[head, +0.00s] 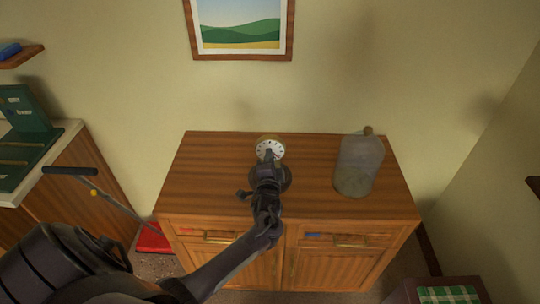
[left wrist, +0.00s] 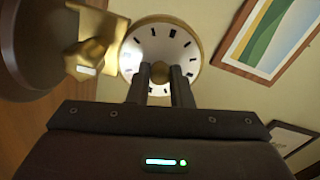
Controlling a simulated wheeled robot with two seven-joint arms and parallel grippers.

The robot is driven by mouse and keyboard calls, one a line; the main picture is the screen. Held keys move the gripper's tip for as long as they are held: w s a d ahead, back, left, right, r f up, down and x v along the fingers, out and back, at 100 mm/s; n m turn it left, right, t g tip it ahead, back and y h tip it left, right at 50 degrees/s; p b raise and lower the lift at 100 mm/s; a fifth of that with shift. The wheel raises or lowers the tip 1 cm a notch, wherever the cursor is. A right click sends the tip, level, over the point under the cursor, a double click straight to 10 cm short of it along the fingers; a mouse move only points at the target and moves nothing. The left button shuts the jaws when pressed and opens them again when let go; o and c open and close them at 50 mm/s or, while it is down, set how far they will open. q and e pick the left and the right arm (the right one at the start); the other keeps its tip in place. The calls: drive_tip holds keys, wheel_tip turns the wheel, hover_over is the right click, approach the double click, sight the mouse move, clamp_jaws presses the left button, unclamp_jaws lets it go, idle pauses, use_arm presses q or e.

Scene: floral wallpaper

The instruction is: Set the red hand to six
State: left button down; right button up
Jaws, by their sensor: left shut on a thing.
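A round dial (head: 270,146) with a white face, black marks and a brass rim stands on the wooden cabinet. It also shows in the left wrist view (left wrist: 163,42). My left gripper (head: 268,157) reaches over the cabinet to the dial. In the left wrist view its two fingers (left wrist: 160,76) are shut on a small brownish knob at the dial's centre. I cannot make out the red hand; the fingers cover the centre and part of the lower face. My right gripper is not in view.
A large glass jar (head: 358,165) with a stopper stands to the right on the cabinet (head: 215,165). A framed picture (head: 240,28) hangs above. A brass fitting (left wrist: 90,45) on a dark round body shows beside the dial. The cabinet top's left part is clear.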

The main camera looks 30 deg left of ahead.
use_arm(q)
drive_tip(key=m+p, duration=0.2)
drive_tip(key=m, duration=0.3)
drive_tip(key=shift+r+m, duration=0.15)
drive_tip(key=shift+m, duration=0.15)
drive_tip(key=shift+m+p, duration=0.9)
drive_tip(key=shift+m, duration=1.2)
drive_tip(key=shift+a, duration=0.1)
drive_tip(key=c, duration=1.3)
unclamp_jaws()
drive_tip(key=shift+f, duration=0.2)
drive_tip(key=v, duration=0.7)
drive_tip(key=shift+s+d, duration=0.25)
drive_tip(key=shift+s, duration=0.1)
